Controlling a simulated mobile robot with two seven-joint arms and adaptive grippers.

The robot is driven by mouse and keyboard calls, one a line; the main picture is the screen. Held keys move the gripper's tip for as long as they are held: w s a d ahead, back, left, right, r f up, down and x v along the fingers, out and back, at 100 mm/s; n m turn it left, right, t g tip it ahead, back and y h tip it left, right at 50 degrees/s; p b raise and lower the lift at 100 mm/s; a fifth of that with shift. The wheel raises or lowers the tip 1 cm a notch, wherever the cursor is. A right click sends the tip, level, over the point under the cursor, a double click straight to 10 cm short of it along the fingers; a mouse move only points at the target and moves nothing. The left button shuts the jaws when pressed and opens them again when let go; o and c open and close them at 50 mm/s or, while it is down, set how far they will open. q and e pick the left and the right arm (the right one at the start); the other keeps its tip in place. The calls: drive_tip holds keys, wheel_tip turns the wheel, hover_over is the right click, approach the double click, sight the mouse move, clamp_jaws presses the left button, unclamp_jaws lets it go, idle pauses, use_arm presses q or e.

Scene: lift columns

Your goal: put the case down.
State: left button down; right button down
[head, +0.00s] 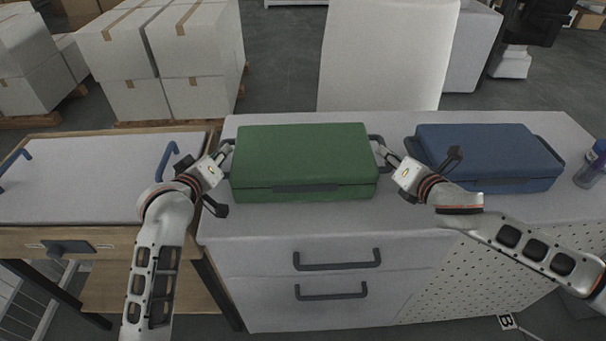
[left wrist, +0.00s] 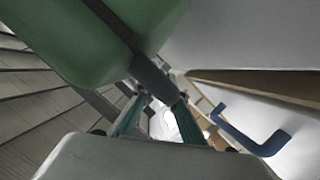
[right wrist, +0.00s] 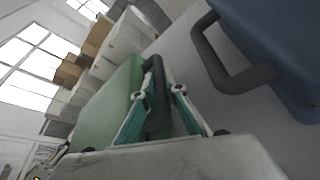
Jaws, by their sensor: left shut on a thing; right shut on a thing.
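A green case (head: 305,155) lies flat at the middle of the white counter (head: 330,228), its dark latch facing me. I cannot tell whether its underside touches the counter or is slightly above it. My left gripper (head: 226,150) is shut on the case's left handle; the dark handle (left wrist: 150,75) shows between the fingers in the left wrist view. My right gripper (head: 382,152) is shut on its right handle, and the handle (right wrist: 157,95) shows between the fingers in the right wrist view.
A blue case (head: 490,155) lies close to the right of my right gripper. A bottle (head: 592,168) stands at the counter's right end. A wooden table with a white top (head: 90,180) and blue handles is at the left. White boxes (head: 165,50) are stacked behind.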

use_arm(q)
drive_tip(key=shift+d+r, duration=0.15)
use_arm(e)
drive_tip(key=shift+a+r, duration=0.1)
drive_tip(key=shift+a, duration=0.1)
use_arm(q)
drive_tip(key=c, duration=2)
unclamp_jaws()
drive_tip(key=shift+f, duration=0.2)
drive_tip(key=shift+c, duration=0.2)
use_arm(e)
drive_tip(key=c, duration=2)
unclamp_jaws()
drive_tip(key=shift+s+f, duration=0.1)
drive_tip(key=shift+f, duration=0.1)
drive_tip(key=shift+c, duration=0.2)
use_arm(q)
drive_tip(key=shift+s, duration=0.1)
use_arm(e)
drive_tip(key=shift+d, duration=0.1)
use_arm(q)
drive_tip(key=shift+s+r, duration=0.1)
drive_tip(key=shift+s, duration=0.2)
use_arm(e)
drive_tip(key=shift+d, duration=0.1)
use_arm(q)
drive_tip(key=v, duration=1.1)
drive_tip(key=shift+s, duration=0.15)
use_arm(e)
drive_tip(key=v, duration=1.2)
